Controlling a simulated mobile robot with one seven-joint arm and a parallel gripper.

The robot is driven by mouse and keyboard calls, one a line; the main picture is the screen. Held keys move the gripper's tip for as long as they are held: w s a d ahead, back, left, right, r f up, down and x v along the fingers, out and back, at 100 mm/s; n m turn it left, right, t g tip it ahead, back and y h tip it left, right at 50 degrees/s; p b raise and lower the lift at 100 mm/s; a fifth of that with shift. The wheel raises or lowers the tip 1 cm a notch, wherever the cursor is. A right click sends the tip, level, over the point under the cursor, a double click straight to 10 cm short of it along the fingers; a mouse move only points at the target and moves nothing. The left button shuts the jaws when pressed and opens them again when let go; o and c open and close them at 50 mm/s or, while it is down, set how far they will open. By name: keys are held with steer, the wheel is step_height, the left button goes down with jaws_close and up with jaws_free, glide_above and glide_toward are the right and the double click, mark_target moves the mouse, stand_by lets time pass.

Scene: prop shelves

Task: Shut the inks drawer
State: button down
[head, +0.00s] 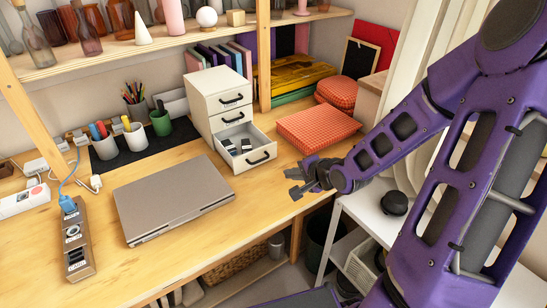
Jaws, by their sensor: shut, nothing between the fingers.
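A small white drawer unit (208,107) stands on the wooden desk and has three drawers with dark handles. Its bottom drawer (240,150) is pulled out toward the front, with a few dark and light small items inside. The two drawers above it are shut. The labels on the fronts are too small to read, so I cannot confirm which drawer is the inks one. My gripper (294,183) is shut and empty, to the right of and nearer than the open drawer's front. It is apart from the handle.
A closed grey laptop (174,197) lies in front and left of the drawer. A red checked box (317,129) lies right of it. A wooden shelf post (263,55) stands just behind. A white side table (380,210) is beneath my arm.

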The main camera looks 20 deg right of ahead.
steer(key=b+x, duration=0.5)
steer(key=x, duration=0.4)
steer(key=shift+w+a+f, duration=0.1)
steer(key=w, duration=0.1)
steer(key=w+a, duration=0.1)
steer(key=w, duration=0.1)
steer(key=shift+w+b, duration=0.15)
steer(key=shift+b, duration=0.2)
steer(key=shift+w+a+r, duration=0.2)
steer(key=shift+w+r, duration=0.1)
steer(key=shift+w, duration=0.2)
